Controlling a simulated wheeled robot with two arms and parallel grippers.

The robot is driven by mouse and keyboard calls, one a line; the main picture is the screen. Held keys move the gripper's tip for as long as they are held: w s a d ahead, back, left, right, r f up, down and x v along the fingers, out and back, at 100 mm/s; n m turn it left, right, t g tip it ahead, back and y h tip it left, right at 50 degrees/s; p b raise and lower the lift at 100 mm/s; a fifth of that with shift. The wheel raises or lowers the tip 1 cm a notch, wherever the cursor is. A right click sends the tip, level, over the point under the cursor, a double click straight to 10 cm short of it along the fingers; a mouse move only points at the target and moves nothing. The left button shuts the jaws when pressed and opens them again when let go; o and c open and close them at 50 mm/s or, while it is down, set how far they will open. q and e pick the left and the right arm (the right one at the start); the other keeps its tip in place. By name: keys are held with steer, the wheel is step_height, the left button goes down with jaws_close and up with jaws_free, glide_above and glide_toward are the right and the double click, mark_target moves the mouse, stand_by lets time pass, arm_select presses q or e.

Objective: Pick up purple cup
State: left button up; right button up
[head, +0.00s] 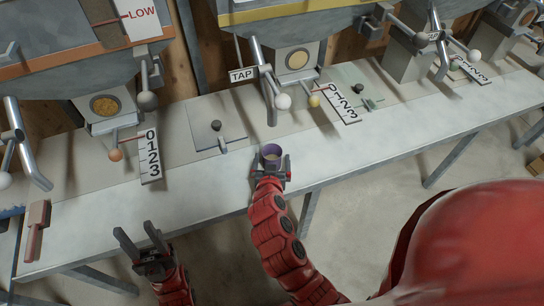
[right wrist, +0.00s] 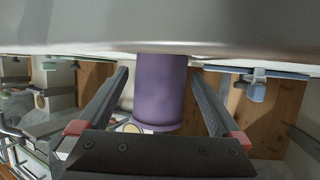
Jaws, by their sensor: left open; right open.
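The purple cup (head: 271,154) stands upright near the front edge of the grey bench (head: 210,192) in the head view. My right gripper (head: 272,170) is at the cup from the front. In the right wrist view the purple cup (right wrist: 158,92) is between the two dark fingers, with a visible gap on each side. The right jaws are open. My left gripper (head: 138,232) is open and empty, in front of the bench and left of the cup.
Feed machines with levers and spouts stand along the back. The bench around the cup is clear.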

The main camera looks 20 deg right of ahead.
steer(key=shift+w+f, duration=0.1)
steer(key=shift+c, duration=0.2)
steer(key=c, duration=1.4)
steer(key=shift+c, duration=0.2)
